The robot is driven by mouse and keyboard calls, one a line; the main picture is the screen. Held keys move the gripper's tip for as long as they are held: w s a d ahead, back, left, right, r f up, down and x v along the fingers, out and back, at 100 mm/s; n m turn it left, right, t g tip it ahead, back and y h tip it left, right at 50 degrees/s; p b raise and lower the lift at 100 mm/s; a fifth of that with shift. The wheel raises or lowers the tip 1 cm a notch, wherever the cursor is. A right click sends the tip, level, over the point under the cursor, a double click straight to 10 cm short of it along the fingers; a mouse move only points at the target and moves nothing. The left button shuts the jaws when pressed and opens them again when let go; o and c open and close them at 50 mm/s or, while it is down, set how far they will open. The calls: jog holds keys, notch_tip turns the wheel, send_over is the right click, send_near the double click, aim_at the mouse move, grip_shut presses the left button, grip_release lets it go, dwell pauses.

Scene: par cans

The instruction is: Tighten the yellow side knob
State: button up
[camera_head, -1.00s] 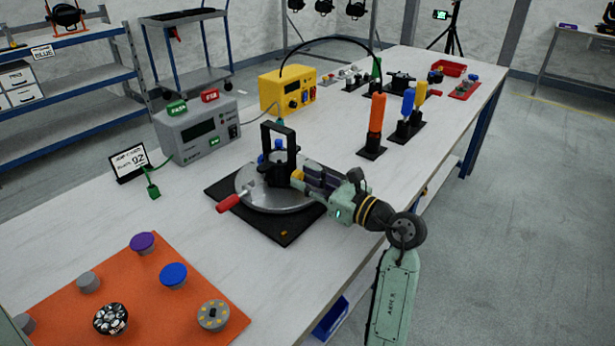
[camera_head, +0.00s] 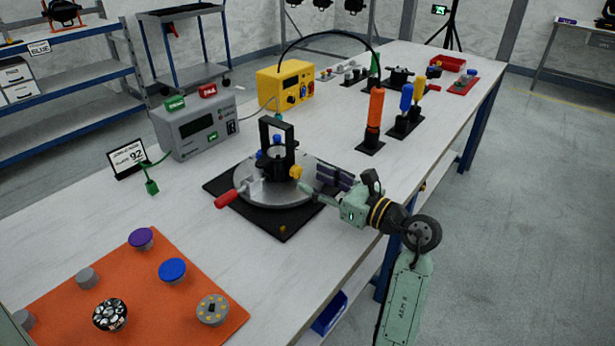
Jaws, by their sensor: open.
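The yellow side knob (camera_head: 296,172) sticks out from the right side of a small black can in a black yoke (camera_head: 278,150). The can stands on a round grey turntable (camera_head: 262,196) with a red handle (camera_head: 226,199). My gripper (camera_head: 318,185) comes from the right, open, its fingers just right of the knob. A small gap seems to show between fingers and knob, and nothing is held. A blue knob (camera_head: 277,139) shows inside the yoke.
The turntable sits on a black base plate (camera_head: 283,232). A grey meter box (camera_head: 195,130) and a yellow box (camera_head: 285,90) stand behind. An orange-handled tool (camera_head: 375,112) stands upright behind my arm. An orange mat (camera_head: 60,290) with several knobs and lenses lies front left.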

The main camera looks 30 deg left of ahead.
jog(key=d, duration=0.5)
jog(key=s+d, duration=0.1)
jog(key=d, duration=0.2)
jog(key=shift+s+d, duration=0.1)
jog(key=shift+d, duration=0.25)
dwell(0.8)
